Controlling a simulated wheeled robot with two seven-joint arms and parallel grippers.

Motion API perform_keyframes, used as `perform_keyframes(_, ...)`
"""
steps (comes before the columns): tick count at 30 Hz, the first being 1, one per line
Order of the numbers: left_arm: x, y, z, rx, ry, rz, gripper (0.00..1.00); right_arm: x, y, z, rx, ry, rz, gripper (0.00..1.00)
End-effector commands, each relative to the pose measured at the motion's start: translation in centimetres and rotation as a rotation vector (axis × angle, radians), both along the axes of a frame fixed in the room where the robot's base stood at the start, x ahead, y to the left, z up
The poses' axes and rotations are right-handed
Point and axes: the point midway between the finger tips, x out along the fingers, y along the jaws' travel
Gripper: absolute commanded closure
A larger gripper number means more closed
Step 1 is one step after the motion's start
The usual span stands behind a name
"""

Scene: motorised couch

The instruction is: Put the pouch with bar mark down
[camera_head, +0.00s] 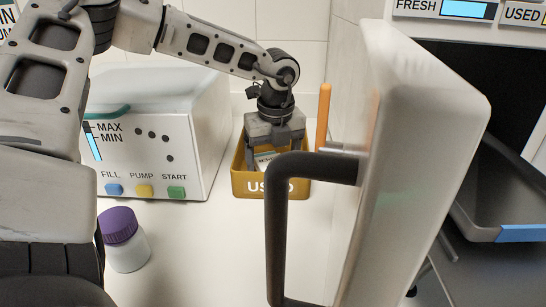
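My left gripper (270,157) points straight down into the yellow bin marked USED (242,183), at the back of the counter. Its fingers are spread wide apart. A small pale pouch (265,160) with dark print shows between and below the fingers, inside the bin. Its lower part is hidden by the bin's front wall, and I cannot make out a bar mark on it. I see no clear contact between the fingers and the pouch. My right gripper is not in view.
A white machine (150,140) with FILL, PUMP and START buttons stands left of the bin. A purple-capped bottle (122,240) stands in front of it. An open white door (415,150) with a dark handle (277,225) blocks the right side. A grey tray (500,195) lies beyond.

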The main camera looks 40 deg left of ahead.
Motion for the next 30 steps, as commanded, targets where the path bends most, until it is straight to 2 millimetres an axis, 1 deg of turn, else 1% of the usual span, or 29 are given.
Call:
perform_keyframes(2, 0.0, 0.0, 0.5, -0.001, 0.000, 0.000, 0.21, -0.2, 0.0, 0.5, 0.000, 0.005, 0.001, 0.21)
perform_keyframes(3, 0.0, -0.1, 0.8, 0.000, -0.003, 0.000, 0.21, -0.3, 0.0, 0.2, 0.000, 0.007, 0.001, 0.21)
perform_keyframes(5, 0.1, -0.2, 1.7, 0.000, -0.006, -0.001, 0.21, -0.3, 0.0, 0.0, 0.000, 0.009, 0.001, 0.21)
perform_keyframes(12, -0.3, -0.7, 6.9, 0.002, -0.007, -0.001, 0.21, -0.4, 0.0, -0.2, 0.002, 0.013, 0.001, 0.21)
perform_keyframes(15, -0.4, -0.9, 8.9, 0.003, -0.006, 0.000, 0.21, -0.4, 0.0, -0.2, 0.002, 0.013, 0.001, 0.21)
perform_keyframes(18, -0.5, -1.1, 10.5, 0.002, -0.003, 0.000, 0.21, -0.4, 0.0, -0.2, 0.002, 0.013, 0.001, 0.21)
perform_keyframes(21, -0.5, -1.2, 11.5, 0.001, -0.002, 0.000, 0.21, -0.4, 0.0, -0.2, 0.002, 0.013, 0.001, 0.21)
perform_keyframes(24, -0.6, -1.3, 12.0, 0.001, 0.000, 0.000, 0.21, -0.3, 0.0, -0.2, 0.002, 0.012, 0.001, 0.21)
perform_keyframes(30, -0.6, -1.3, 12.2, 0.000, 0.000, 0.000, 0.21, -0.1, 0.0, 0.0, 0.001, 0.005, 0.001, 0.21)
